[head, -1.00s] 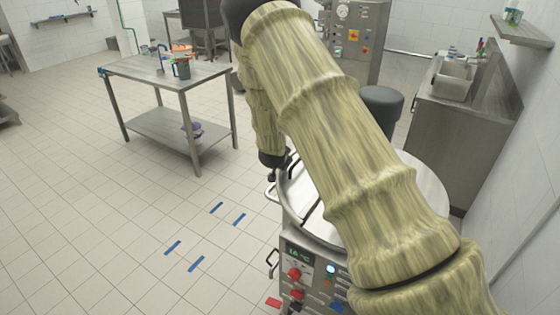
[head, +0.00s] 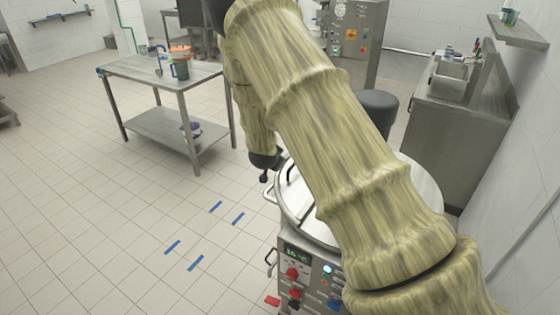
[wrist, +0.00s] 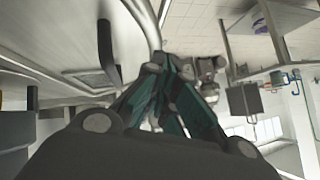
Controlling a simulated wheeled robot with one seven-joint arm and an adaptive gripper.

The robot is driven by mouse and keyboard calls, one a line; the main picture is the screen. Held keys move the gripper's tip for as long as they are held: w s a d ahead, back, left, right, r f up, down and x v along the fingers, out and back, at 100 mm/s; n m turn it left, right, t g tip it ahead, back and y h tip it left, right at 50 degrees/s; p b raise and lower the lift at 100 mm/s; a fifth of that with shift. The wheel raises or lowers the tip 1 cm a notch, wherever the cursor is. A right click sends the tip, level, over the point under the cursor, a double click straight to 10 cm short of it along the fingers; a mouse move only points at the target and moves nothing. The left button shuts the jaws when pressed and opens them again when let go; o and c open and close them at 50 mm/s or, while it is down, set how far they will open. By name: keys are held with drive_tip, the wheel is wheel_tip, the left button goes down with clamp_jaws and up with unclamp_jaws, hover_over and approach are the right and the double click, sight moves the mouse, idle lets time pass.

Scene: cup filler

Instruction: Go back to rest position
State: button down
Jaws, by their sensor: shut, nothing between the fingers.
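My gripper (head: 264,176) hangs at the left rim of the round steel lid of the machine (head: 295,211) in the head view, pointing down. In the wrist view my gripper (wrist: 172,98) shows its dark, teal-padded fingers close together with nothing held. My arm, in a pale bark-like sleeve, crosses the head view and hides much of the lid and the machine's right side. The machine's front panel (head: 299,265) shows a lit display, red knobs and blue buttons. In the wrist view the lid's dark handle (wrist: 108,52) lies left of the fingers, apart from them.
A steel table (head: 135,72) with jugs and utensils stands at the back left. A dark stool (head: 378,103) and a sink counter (head: 440,140) are behind and to the right. A control cabinet (head: 352,40) stands at the back. The tiled floor on the left is clear, with blue tape marks.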

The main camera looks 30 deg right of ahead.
drive_tip(key=shift+w+a+r+p+v, duration=0.15)
drive_tip(key=shift+p+v, duration=0.15)
drive_tip(key=shift+v, duration=0.5)
drive_tip(key=shift+w+p+v, duration=0.2)
drive_tip(key=shift+p+v, duration=0.15)
drive_tip(key=shift+v, duration=0.45)
drive_tip(key=shift+w+a+r+p+v, duration=0.15)
drive_tip(key=shift+p+v, duration=0.15)
drive_tip(key=shift+v, duration=0.55)
